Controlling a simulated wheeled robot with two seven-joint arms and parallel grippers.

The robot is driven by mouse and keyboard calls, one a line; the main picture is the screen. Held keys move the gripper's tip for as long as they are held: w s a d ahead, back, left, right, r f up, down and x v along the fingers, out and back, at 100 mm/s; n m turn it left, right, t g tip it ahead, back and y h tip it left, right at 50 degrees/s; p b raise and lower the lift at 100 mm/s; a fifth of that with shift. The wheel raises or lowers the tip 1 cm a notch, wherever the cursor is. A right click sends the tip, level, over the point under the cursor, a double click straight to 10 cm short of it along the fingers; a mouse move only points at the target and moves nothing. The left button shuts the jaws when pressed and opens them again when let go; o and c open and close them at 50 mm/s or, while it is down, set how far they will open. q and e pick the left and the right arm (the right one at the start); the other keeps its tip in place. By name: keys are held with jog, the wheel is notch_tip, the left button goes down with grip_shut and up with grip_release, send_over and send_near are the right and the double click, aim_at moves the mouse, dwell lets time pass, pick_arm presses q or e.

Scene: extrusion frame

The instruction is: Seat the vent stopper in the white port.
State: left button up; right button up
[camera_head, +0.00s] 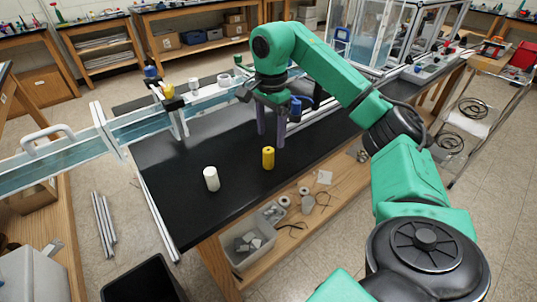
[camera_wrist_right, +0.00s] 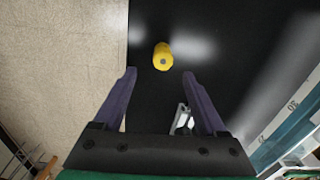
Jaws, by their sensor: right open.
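A yellow cylinder (camera_head: 268,158) stands upright on the black tabletop (camera_head: 200,215). A white cylinder (camera_head: 211,179) stands apart to its left. I cannot tell for certain which is the vent stopper. Small white fittings (camera_head: 194,84) and a yellow one sit along the rail at the back left; which is the white port is too small to tell. My right gripper (camera_head: 271,140) points down, open and empty, just behind the yellow cylinder. In the right wrist view, the yellow cylinder (camera_wrist_right: 162,57) lies beyond the open fingertips (camera_wrist_right: 159,73), untouched. My left gripper is out of view.
A blue object (camera_head: 295,108) stands near my right gripper. The tabletop's near end is clear.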

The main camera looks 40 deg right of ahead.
aim_at(268, 150)
jog(key=f, duration=0.1)
jog(key=w+f, duration=0.1)
jog(key=f, duration=0.3)
jog(key=f+p, duration=0.1)
jog(key=shift+s+a+f, duration=0.25)
jog(key=shift+s+f, duration=0.15)
jog(key=shift+w+f, duration=0.1)
jog(key=shift+f, duration=0.1)
jog(key=shift+c, duration=0.9)
grip_shut()
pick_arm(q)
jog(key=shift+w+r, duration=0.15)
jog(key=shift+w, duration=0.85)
pick_arm(e)
jog(key=shift+r, duration=0.1)
